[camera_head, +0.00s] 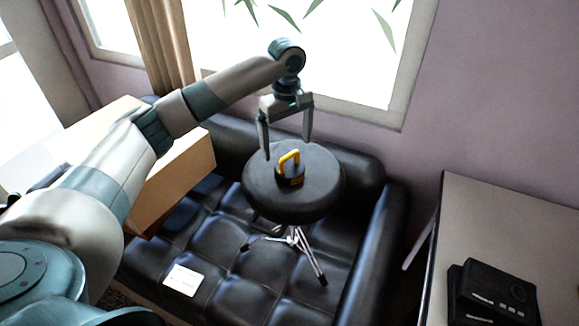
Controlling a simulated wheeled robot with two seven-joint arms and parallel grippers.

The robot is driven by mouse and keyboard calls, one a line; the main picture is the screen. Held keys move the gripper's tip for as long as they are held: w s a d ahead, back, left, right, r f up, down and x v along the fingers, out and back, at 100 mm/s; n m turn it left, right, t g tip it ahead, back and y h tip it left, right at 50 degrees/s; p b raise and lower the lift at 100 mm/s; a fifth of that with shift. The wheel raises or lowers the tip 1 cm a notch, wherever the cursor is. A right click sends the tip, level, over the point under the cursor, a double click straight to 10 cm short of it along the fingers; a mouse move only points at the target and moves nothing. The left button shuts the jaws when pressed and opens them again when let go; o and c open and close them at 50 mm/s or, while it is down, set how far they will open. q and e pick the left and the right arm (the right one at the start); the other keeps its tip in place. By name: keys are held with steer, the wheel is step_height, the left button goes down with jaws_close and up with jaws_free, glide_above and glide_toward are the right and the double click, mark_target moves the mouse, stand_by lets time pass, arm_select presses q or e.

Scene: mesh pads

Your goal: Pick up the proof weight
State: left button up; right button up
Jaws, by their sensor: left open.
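The proof weight (290,175) is a small black block with a yellow handle standing up on top. It sits on a round black stool top (325,190), near its middle. My left gripper (286,148) points down, its two fingers spread apart and empty. The fingertips appear just above and behind the weight's handle in the picture; the exact gap cannot be told. My right gripper does not show.
A table (510,225) at right holds black devices (495,295). A window (330,60) is behind.

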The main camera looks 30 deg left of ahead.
mark_target(290, 167)
arm_select(q)
step_height(290, 167, down, 4)
steer(key=shift+r+p, duration=0.15)
steer(key=shift+p, duration=0.25)
steer(key=shift+f, duration=0.4)
steer(key=shift+w+d+f+p, duration=0.1)
steer(key=shift+d+f+p, duration=0.05)
steer(key=shift+f+p, duration=0.4)
steer(key=f, duration=0.1)
steer(key=f+p, duration=0.1)
steer(key=f, duration=0.1)
steer(key=shift+w+d, duration=0.1)
steer(key=shift+w, duration=0.1)
steer(key=shift+f, duration=0.55)
